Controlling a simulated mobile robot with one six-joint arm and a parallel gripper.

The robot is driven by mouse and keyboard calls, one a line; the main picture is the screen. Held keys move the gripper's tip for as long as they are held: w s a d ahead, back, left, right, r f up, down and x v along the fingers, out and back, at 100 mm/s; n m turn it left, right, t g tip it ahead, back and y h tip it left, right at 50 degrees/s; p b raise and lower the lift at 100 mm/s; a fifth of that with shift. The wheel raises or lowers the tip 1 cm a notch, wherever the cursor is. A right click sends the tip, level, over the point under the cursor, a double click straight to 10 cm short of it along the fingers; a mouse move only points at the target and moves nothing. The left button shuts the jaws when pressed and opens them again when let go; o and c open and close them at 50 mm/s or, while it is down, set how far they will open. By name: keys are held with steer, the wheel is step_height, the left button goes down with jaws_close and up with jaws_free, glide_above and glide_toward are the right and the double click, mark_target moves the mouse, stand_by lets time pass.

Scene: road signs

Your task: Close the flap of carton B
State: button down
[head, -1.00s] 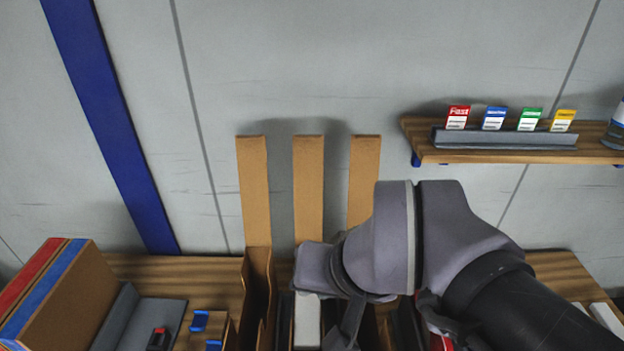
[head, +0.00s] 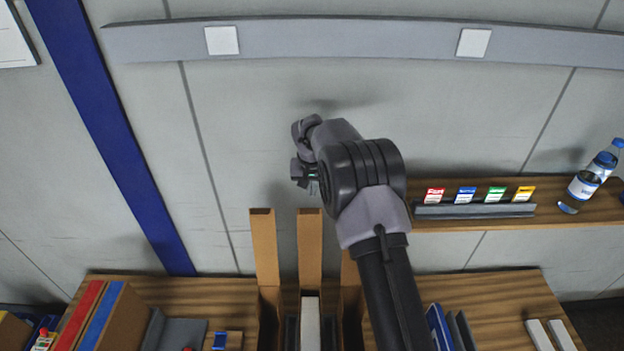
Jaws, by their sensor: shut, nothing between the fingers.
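Three narrow brown cartons stand side by side at the bottom centre of the head view. Each has a tall flap standing upright: the left flap (head: 264,247), the middle flap (head: 310,248) and the right flap (head: 349,272), which is partly hidden behind my arm. No letters show on them, so I cannot tell which is carton B. A white item (head: 310,325) shows in the middle carton. My gripper (head: 304,178) is shut and empty. In the picture it is just above the middle flap's top, apart from it, with the wall behind.
A wall shelf (head: 470,222) at right holds coloured cards (head: 480,195) and a bottle (head: 592,182). A striped brown box (head: 100,318) stands at left on the wooden bench (head: 215,292). Blue and grey upright pieces (head: 440,328) stand right of my arm.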

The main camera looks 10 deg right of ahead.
steer(key=s+f, duration=0.1)
steer(key=f+p, duration=0.1)
steer(key=s+f, duration=0.1)
steer(key=shift+s+a+f, duration=0.3)
steer(key=shift+s, duration=0.05)
steer(key=shift+s, duration=0.1)
